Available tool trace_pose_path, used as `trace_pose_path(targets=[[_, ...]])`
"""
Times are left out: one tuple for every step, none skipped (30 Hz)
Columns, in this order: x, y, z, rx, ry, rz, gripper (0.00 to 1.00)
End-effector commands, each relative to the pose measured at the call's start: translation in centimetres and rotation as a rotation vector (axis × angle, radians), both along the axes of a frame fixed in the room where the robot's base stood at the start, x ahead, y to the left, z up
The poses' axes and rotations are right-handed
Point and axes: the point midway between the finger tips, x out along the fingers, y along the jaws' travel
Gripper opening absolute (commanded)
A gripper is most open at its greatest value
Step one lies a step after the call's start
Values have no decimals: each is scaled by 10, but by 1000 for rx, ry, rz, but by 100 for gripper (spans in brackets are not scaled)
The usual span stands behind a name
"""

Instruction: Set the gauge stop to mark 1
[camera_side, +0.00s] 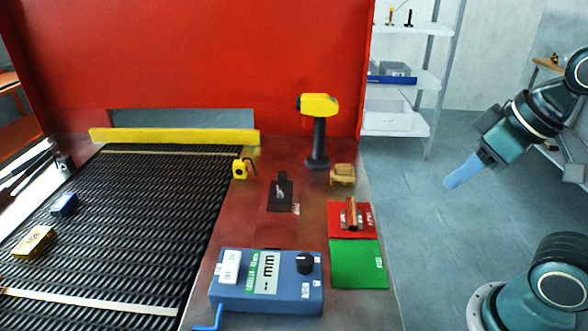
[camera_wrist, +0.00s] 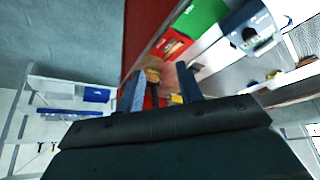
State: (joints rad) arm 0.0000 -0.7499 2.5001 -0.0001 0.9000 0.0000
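A blue gauge box (camera_side: 268,283) stands at the front of the red-brown bench, with a display showing "-- mm", a black knob (camera_side: 304,263) and a white labelled block on top. A dark plate with a small grey lever (camera_side: 281,192) lies behind it. I cannot tell which part is the gauge stop, and no mark 1 is readable. My gripper (camera_side: 454,183) is in the air to the right of the bench, well apart from everything. In the wrist view its two blue fingers (camera_wrist: 160,68) stand apart with nothing held between them. The gauge box also shows there (camera_wrist: 238,20), at the top.
A red pad (camera_side: 336,229) holding a copper-coloured cylinder (camera_side: 352,213) adjoins a green pad (camera_side: 358,264). A yellow-headed device (camera_side: 319,104) stands behind, beside a tan block (camera_side: 343,175). The mesh belt (camera_side: 130,220) at left carries yellow and blue blocks. Open floor lies between bench and arm.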

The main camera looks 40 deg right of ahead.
Motion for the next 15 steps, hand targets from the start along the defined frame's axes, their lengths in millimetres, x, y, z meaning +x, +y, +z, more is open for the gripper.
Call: trace_pose_path(targets=[[0,0,0,0,0,0,36],[0,0,0,0,0,0,33],[0,0,0,0,0,0,33],[1,0,1,0,0,1,33],[1,0,1,-1,1,2,33],[2,0,2,-2,2,4,33],[3,0,3,-3,4,6,33],[5,0,4,-4,6,10,33],[7,0,6,-7,11,15,33],[10,1,8,-9,15,20,33],[12,1,10,-11,18,26,33],[17,1,13,-15,26,34,33],[21,1,16,-18,30,42,33],[25,2,19,-22,37,52,33],[31,2,23,-27,45,64,33]])
